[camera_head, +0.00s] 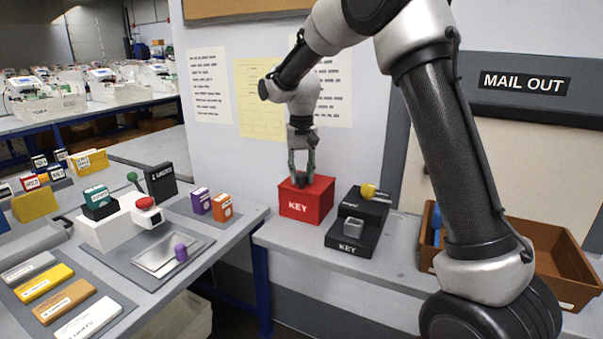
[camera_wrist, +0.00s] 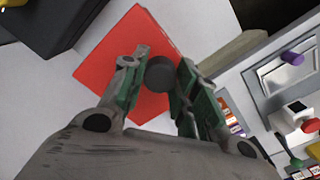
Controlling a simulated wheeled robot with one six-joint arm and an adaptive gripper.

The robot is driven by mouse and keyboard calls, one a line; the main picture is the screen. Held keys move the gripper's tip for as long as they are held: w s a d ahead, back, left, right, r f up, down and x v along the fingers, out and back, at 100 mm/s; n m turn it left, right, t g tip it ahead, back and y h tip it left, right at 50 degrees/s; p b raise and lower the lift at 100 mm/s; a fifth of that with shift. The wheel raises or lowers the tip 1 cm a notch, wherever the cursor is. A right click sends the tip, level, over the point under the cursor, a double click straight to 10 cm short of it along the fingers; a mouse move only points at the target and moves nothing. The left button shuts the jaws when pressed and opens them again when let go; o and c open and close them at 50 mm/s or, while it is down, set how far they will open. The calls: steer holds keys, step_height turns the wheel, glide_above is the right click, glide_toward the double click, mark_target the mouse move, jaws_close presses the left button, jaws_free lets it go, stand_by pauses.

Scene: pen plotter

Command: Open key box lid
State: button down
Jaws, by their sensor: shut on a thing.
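The red key box (camera_head: 306,205), marked KEY, stands on the light shelf against the wall. Its lid looks closed and level; its red top fills the upper middle of the wrist view (camera_wrist: 118,58). A dark round knob (camera_wrist: 160,73) sits on the lid. My gripper (camera_head: 301,178) points straight down over the box with its fingers at the lid. In the wrist view my gripper (camera_wrist: 158,82) has its green-padded fingers on both sides of the knob, shut on it. The fingers hide part of the knob in the head view.
A black stepped KEY stand (camera_head: 352,243) with a yellow-headed item (camera_head: 369,191) and a grey block (camera_head: 353,227) is just right of the box. A brown tray (camera_head: 545,262) is farther right. A table with stamps (camera_head: 150,222) lies left, across a gap.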

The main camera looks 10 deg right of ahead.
steer(key=s+a, duration=0.8)
steer(key=s, duration=0.1)
steer(key=shift+s, duration=0.25)
steer(key=c, duration=1.1)
jaws_free()
steer(key=shift+o, duration=0.2)
step_height(320, 180, up, 12)
